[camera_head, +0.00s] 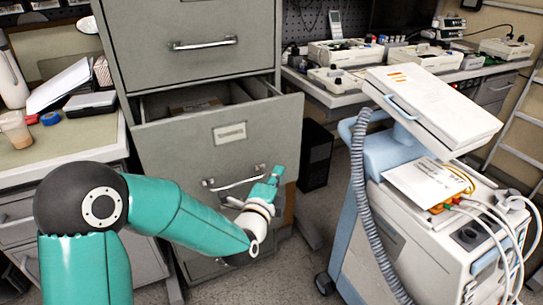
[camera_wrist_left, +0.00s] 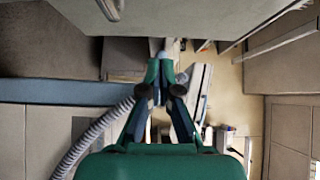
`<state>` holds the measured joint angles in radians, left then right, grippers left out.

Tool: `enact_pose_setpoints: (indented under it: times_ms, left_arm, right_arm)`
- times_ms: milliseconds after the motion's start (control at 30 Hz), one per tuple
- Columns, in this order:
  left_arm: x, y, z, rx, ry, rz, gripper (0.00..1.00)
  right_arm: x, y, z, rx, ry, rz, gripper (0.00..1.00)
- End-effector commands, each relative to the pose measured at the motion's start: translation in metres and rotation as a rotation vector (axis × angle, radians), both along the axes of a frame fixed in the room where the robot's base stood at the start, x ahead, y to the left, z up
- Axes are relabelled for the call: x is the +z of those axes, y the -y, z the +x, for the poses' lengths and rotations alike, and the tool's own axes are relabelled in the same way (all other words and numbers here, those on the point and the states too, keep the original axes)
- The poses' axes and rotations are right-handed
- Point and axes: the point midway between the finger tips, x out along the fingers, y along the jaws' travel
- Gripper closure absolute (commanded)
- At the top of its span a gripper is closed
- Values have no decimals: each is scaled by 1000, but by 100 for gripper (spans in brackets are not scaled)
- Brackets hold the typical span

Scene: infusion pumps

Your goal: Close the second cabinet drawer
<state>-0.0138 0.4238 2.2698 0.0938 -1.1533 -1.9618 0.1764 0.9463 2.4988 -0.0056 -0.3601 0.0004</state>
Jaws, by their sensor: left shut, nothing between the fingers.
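The grey filing cabinet (camera_head: 190,65) stands in the middle of the head view. Its second drawer (camera_head: 165,150) is pulled out, with papers (camera_head: 200,104) showing inside. The drawer front has a label holder (camera_head: 229,132) and a metal handle (camera_head: 225,186). My left gripper (camera_head: 272,177) is shut and empty at the right end of this handle, close to the drawer front. Whether it touches the front or handle I cannot tell. In the left wrist view the shut fingers (camera_wrist_left: 161,68) point up the picture, below a large grey panel (camera_wrist_left: 190,18). My right gripper is out of view.
The top drawer (camera_head: 190,40) is shut. A medical cart (camera_head: 420,235) with a grey hose (camera_head: 365,200) stands right. A bench with devices (camera_head: 345,52) is behind. Some floor shows between cabinet and cart.

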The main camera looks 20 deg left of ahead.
Motion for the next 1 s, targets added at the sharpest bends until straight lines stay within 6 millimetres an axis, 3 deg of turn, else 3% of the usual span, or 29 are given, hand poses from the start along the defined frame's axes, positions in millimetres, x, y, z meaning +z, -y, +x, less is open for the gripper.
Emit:
enact_pose_setpoints:
  times_ms: [200, 400, 867, 900, 1000]
  left_arm:
    - [0, -4, 45, 1, 0, -1, 100]
    - [-1, -26, 64, 2, -1, -1, 100]
    - [-1, -34, 71, 0, -2, -1, 100]
    - [-1, -54, 70, 9, -2, -1, 100]
    - [-1, -41, 71, 4, -2, -3, 100]
  right_arm:
    - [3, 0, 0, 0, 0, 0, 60]
    - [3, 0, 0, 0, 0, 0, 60]
    - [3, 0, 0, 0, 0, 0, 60]
    - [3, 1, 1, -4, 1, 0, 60]
    - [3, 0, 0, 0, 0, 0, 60]
